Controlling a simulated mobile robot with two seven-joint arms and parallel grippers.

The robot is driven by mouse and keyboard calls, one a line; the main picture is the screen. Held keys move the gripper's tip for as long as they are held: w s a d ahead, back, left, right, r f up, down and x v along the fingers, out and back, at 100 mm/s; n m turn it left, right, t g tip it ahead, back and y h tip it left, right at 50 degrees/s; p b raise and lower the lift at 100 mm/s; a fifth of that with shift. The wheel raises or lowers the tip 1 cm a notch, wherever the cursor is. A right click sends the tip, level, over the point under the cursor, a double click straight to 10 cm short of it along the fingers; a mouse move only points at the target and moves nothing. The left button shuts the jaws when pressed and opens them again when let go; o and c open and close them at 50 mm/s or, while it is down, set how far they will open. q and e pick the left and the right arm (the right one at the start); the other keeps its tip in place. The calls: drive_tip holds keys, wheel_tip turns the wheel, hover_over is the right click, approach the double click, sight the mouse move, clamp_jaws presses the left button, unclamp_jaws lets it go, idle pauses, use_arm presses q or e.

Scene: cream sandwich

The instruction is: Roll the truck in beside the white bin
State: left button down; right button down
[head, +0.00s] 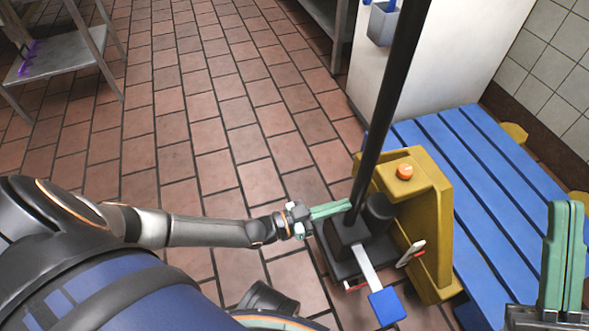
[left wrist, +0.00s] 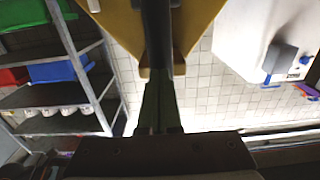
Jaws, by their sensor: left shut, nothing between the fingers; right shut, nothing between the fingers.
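The truck is yellow (head: 432,225), with a black base, a tall black pole, an orange button and a blue pedal. It stands on the tiles at the end of a blue slatted pallet (head: 480,180). A large white body (head: 450,50), apparently the white bin, stands behind the truck and pallet; only part shows. My left gripper (head: 345,207) is shut, its tips at the lower pole; I cannot tell if they touch. In the left wrist view the shut fingers (left wrist: 160,85) point at the pole. My right gripper (head: 563,215) is shut and empty at the right edge, over the pallet.
A grey holder with a blue item (head: 383,22) hangs on the white body's side. A metal table (head: 60,58) stands far left. The tiled floor (head: 200,110) between is clear. A tiled wall (head: 555,60) closes the right side. Shelves with coloured crates (left wrist: 55,70) show in the left wrist view.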

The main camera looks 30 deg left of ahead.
use_arm(q)
drive_tip(key=shift+p+v, duration=0.9)
drive_tip(key=shift+v, duration=5.95)
drive_tip(key=b+x, duration=0.2)
drive_tip(key=x, duration=1.1)
drive_tip(key=shift+w, duration=0.35)
